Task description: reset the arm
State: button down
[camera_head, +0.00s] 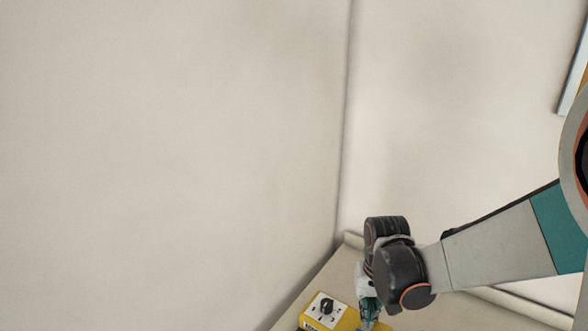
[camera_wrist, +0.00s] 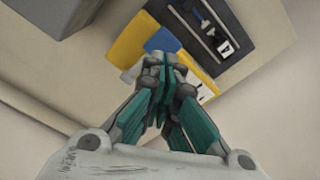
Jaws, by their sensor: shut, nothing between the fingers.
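My arm reaches in from the right in the head view and bends down at the wrist over a counter corner. My gripper (camera_head: 369,318) shows at the bottom edge there, partly cut off. In the wrist view my gripper (camera_wrist: 166,62) has its teal fingers drawn together at the tips, shut and empty. A yellow box with a black knob (camera_head: 326,306) sits just left of the gripper in the head view. In the wrist view, yellow and blue shapes (camera_wrist: 162,41) lie beyond the fingertips; I cannot tell whether the fingers touch them.
The counter (camera_head: 318,279) runs into a wall corner, with pale walls (camera_head: 170,130) around it. The wrist view shows a dark tray with tools (camera_wrist: 204,32) beside the yellow shape and a grey block (camera_wrist: 62,12) at top left. Space above the counter is clear.

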jog(key=s+d+r+n+t+b, duration=0.1)
jog(key=s+r+t+b, duration=0.4)
jog(key=s+r, duration=0.5)
jog(key=shift+s+r+t, duration=0.25)
jog(key=shift+s+t, duration=0.55)
jog(key=shift+s, duration=0.6)
